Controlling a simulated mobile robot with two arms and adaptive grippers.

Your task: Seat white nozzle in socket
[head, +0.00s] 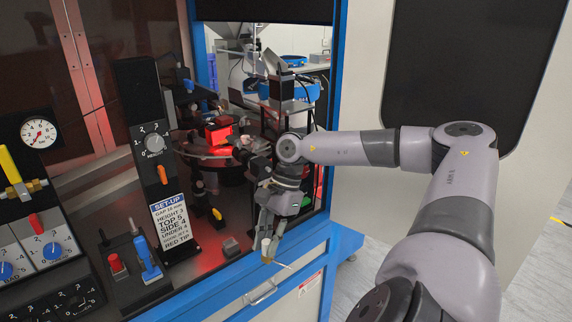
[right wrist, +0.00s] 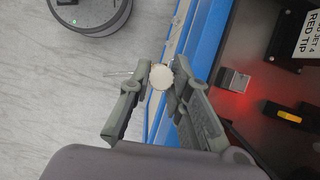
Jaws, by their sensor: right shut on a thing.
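The white nozzle (head: 266,243) is held at the fingertips of my right gripper (head: 268,250), over the front blue edge of the machine. In the right wrist view the nozzle (right wrist: 161,77) shows as a pale, ridged round end between the two fingers (right wrist: 158,80), which are shut on it. A thin pale rod sticks out sideways near the fingertips. A small grey metal block (head: 231,247) stands on the dark deck left of the gripper and also shows in the right wrist view (right wrist: 233,83). I cannot tell whether it is the socket. My left gripper is not in view.
A set-up placard (head: 172,222) stands below a height dial (head: 155,142). Blue (head: 147,258) and red (head: 117,264) handled parts stand at the left. A yellow-tipped part (head: 216,214) lies behind the grey block. A red-lit turntable mechanism (head: 218,140) is farther back.

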